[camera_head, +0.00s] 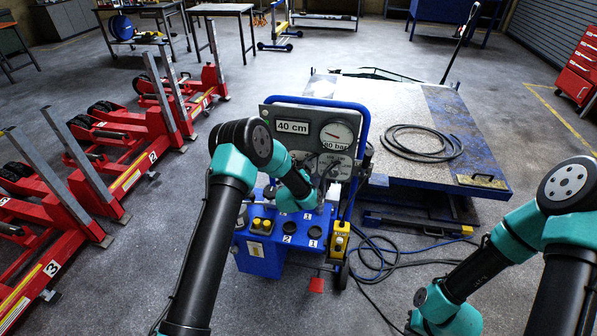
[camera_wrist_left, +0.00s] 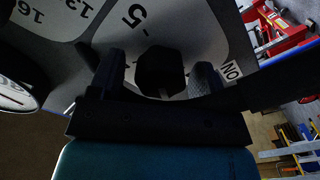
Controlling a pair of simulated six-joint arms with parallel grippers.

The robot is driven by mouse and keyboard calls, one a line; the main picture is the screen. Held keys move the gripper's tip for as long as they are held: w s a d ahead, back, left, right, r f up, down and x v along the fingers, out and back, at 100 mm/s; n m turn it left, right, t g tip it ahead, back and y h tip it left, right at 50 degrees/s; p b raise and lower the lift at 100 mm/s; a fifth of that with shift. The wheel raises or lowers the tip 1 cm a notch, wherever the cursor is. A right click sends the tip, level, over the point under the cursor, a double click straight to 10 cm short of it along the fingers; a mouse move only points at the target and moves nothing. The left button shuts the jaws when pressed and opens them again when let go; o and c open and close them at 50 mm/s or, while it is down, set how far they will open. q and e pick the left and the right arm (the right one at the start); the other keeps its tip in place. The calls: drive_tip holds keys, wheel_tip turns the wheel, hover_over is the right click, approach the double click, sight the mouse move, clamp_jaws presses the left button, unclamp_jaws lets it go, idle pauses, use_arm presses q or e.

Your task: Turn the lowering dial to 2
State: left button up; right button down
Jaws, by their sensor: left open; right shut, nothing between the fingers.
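A black knob (camera_wrist_left: 160,71) sits on a white scale plate (camera_wrist_left: 128,45) with a 5 mark in the left wrist view. I take it for the lowering dial; its setting is not readable. My left gripper (camera_wrist_left: 162,78) is open, with one finger on each side of the knob; contact is unclear. In the head view my left gripper (camera_head: 326,190) is at the lower part of the grey panel (camera_head: 270,118) of the blue jack unit, and its arm hides part of it. My right gripper is outside the picture; only its arm shows at the right.
The panel carries a 40 cm display (camera_head: 292,127) and a round pressure gauge (camera_head: 336,135). The blue base (camera_head: 260,258) has caps and a yellow box (camera_head: 340,238). A lift platform (camera_head: 400,115) stands behind right, red jacks (camera_head: 120,160) at left. Hoses (camera_head: 400,262) lie on the floor.

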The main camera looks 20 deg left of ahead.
use_arm(q)
drive_tip(key=s+d, duration=0.1)
drive_tip(key=s, duration=1.6)
drive_tip(key=shift+s+d, duration=0.15)
drive_tip(key=shift+s, duration=0.05)
drive_tip(key=shift+d, duration=0.1)
